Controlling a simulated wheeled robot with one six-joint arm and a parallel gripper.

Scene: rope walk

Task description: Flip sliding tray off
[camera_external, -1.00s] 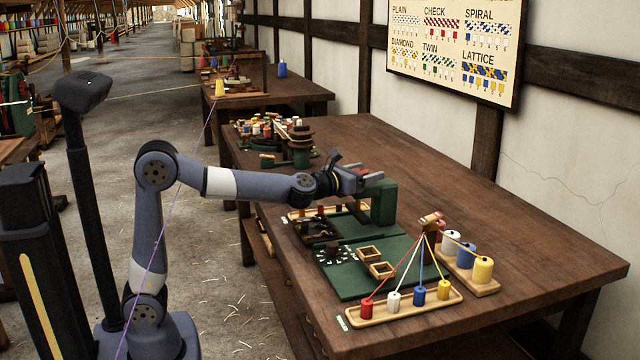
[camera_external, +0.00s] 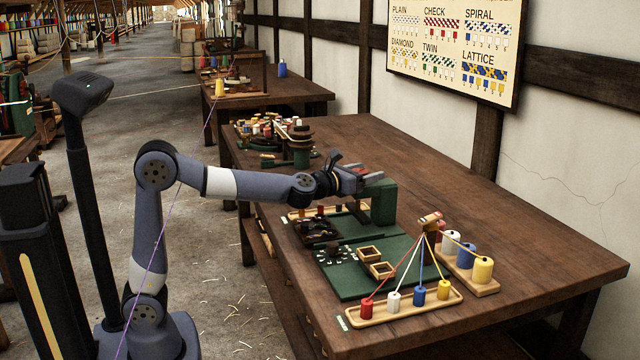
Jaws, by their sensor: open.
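My gripper (camera_external: 377,178) is open, at the top of a green block-shaped housing (camera_external: 383,203) on the table. The fingertips are small here, and I cannot tell whether they touch the housing. No part is clearly recognisable as the sliding tray. A dark tray-like piece (camera_external: 317,231) lies on the green mat's far left part, below my wrist. Two small open wooden boxes (camera_external: 369,254) sit on the green mat (camera_external: 350,286).
A wooden tray (camera_external: 360,318) with red, white, blue and yellow spools stands at the front, its cords rising to a wooden top piece (camera_external: 431,217). A spool rack (camera_external: 489,288) stands right of it. The table's right side (camera_external: 470,190) is clear.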

